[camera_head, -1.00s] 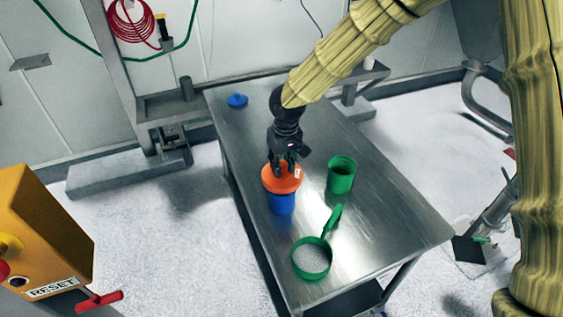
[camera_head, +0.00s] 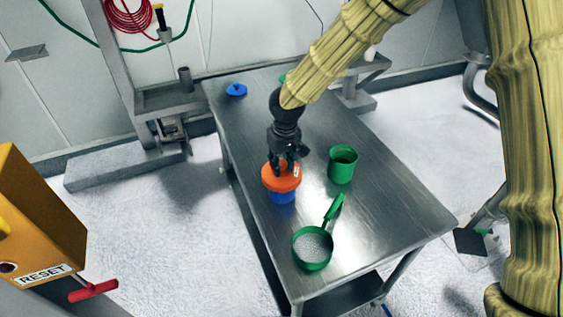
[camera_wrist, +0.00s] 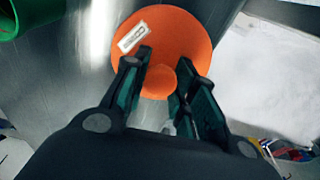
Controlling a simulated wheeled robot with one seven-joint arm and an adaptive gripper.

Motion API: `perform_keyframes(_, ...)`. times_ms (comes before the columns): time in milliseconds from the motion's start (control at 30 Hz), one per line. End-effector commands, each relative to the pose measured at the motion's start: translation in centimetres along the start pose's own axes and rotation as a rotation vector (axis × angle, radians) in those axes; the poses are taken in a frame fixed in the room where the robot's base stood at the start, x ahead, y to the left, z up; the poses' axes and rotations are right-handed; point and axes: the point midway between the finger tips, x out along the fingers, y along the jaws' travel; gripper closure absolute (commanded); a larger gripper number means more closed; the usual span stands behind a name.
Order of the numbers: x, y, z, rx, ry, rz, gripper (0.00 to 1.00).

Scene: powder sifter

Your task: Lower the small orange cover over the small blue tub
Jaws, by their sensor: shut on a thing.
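The small orange cover (camera_head: 282,181) is a round lid with a white label and a central knob. It also fills the upper middle of the wrist view (camera_wrist: 190,45). My gripper (camera_head: 283,168) is shut on its knob from above, with one finger on each side in the wrist view (camera_wrist: 163,82). The small blue tub (camera_head: 282,197) stands upright on the table directly under the cover, and only its lower part shows. The cover hides the tub's rim, so I cannot tell whether the cover is fully seated.
A green tub (camera_head: 343,165) stands right of the blue tub on the metal table (camera_head: 385,215). A green sieve (camera_head: 312,247) with its handle lies in front. A blue lid (camera_head: 236,90) lies at the far left corner. The table's right side is clear.

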Motion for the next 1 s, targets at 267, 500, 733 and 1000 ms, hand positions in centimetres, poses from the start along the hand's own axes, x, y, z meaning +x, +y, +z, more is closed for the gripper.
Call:
perform_keyframes(267,0.0,0.0,0.0,0.001,0.0,0.0,0.48)
perform_keyframes(500,0.0,0.0,0.0,0.001,-0.001,0.0,0.48)
perform_keyframes(733,-1.4,0.1,0.0,0.003,0.001,0.001,0.48)
perform_keyframes(1000,-6.1,0.1,-0.1,0.002,0.003,0.001,0.48)
